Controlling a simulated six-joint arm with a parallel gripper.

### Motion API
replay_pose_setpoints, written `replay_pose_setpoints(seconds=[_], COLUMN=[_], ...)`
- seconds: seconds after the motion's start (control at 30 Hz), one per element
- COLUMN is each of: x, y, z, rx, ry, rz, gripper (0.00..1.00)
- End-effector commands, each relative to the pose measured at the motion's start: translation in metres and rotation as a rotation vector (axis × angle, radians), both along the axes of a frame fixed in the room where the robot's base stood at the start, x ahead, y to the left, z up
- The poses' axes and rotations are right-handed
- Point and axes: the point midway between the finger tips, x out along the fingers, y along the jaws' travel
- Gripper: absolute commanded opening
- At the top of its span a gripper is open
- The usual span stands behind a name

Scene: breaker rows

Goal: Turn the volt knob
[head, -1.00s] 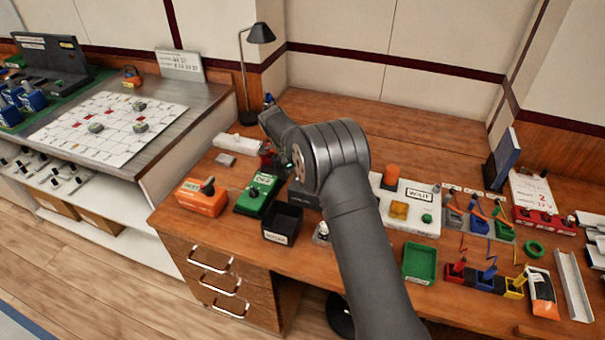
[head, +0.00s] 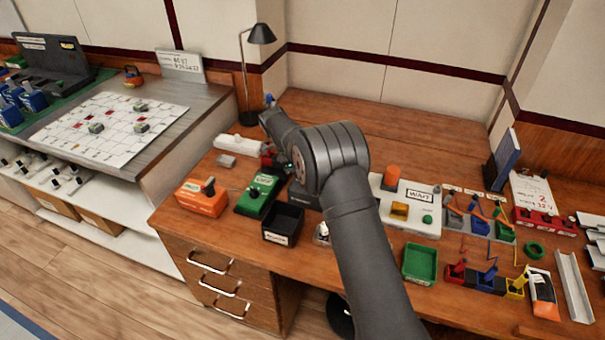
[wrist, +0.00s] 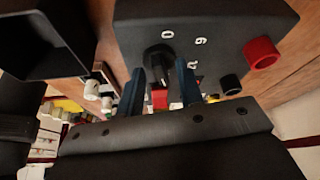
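The volt knob (wrist: 159,62) is a round black knob with a pale pointer line. It sits on the face of a dark box (wrist: 215,22) with white numerals around it, in the wrist view. My gripper (wrist: 161,70) has its two dark blue fingers apart, one on each side of the knob's near edge. I cannot tell whether they touch it. In the head view the dark box (head: 303,196) is mostly hidden behind my arm, and the knob is not visible there.
A red post (wrist: 261,53) and a black post (wrist: 230,84) stick out of the box beside the knob. A black bin (head: 283,222), a green box (head: 258,195) and an orange box (head: 202,198) stand close by. A white board (head: 408,212) lies to the right.

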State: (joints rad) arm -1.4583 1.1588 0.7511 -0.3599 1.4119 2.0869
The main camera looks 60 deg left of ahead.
Motion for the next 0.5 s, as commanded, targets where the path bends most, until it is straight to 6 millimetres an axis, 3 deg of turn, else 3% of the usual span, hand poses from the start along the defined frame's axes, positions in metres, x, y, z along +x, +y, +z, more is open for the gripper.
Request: replay_pose_setpoints(seconds=[0.23,0.5], x=[-0.005,-0.026], y=[0.004,0.017], z=[0.016,0.073], rx=[0.003,0.004], ry=[-0.001,-0.002], rz=[0.000,0.002], gripper=[0.34,0.34])
